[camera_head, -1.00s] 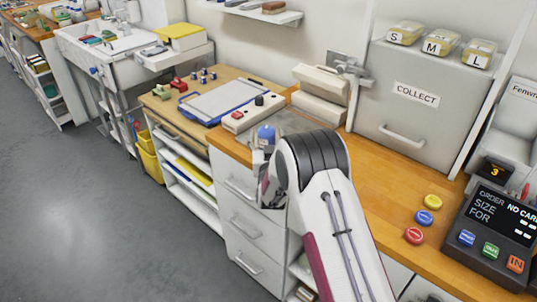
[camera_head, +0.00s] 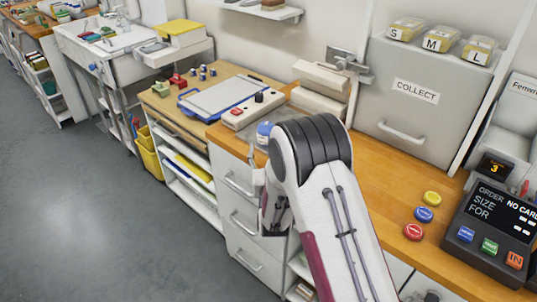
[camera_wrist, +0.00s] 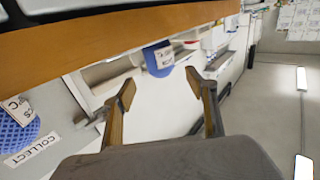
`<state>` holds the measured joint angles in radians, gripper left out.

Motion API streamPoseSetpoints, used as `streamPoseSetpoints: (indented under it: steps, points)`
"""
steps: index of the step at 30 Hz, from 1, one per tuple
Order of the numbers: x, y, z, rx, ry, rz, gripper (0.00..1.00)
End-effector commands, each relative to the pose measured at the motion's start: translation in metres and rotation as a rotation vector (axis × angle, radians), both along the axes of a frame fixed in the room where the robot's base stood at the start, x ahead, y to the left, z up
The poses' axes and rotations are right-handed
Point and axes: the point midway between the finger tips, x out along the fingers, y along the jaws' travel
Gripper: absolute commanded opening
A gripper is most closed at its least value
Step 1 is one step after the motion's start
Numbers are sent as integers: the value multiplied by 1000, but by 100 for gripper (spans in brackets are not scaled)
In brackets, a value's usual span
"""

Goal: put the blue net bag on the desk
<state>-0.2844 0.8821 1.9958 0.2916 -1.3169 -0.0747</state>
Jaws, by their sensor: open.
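A blue piece with a white tag (camera_wrist: 160,60) lies beyond my fingertips in the wrist view, close to the wooden edge. My gripper (camera_wrist: 160,90) is open, and I see nothing between its fingers. In the head view my arm hides most of it, low in front of the drawers. A blue meshed item (camera_wrist: 17,135) also shows at the wrist view's left edge; I cannot tell whether it is a net bag.
The grey COLLECT cabinet (camera_head: 415,120) stands at the back, with bins marked S, M and L on top. A control box (camera_head: 251,110) and a blue-edged tray (camera_head: 215,97) lie left. Coloured buttons (camera_head: 424,214) and an order terminal (camera_head: 490,235) stand right. Desk between is clear.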

Motion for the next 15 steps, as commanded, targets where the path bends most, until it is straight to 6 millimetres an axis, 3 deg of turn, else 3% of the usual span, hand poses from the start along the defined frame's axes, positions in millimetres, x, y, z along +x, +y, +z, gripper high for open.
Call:
streamPoseSetpoints:
  steps: [6, 15]
  points:
    - [-14, 0, 1, 0, 0, 0, 57]
    - [-18, 0, 1, 1, -1, 0, 57]
